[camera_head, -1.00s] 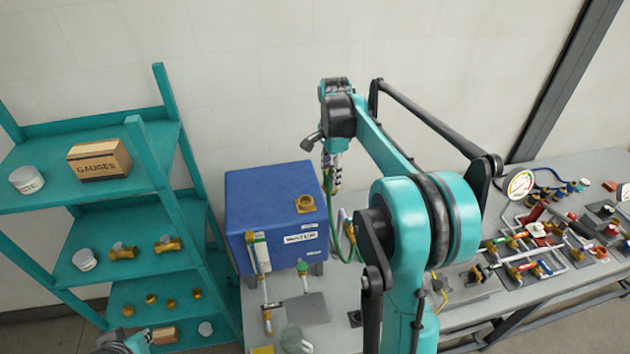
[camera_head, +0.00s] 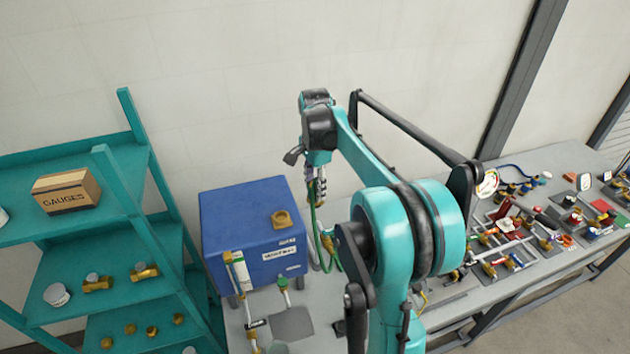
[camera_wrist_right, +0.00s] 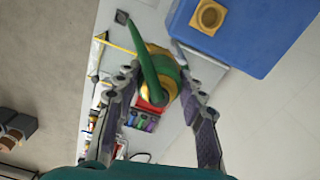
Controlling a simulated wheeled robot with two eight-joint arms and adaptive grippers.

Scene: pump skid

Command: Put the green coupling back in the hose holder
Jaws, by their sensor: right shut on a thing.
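In the right wrist view, the green coupling (camera_wrist_right: 167,72), a brass body with green on it, sits between the fingers of my right gripper (camera_wrist_right: 160,82), which is shut on it. A green hose curves across its front and hides part of it. In the head view, my right gripper (camera_head: 316,184) is held up beside the right side of the blue box, pointing down. The green hose (camera_head: 316,235) hangs from it in a loop towards the bench. I cannot clearly make out the hose holder. My left gripper is not in view.
The blue box (camera_head: 252,220) with a brass fitting (camera_head: 281,219) on top stands on the grey bench. A teal shelf (camera_head: 145,218) stands at left. Gauges, valves and pipes (camera_head: 510,225) crowd the bench at right. My right arm hides the middle of the bench.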

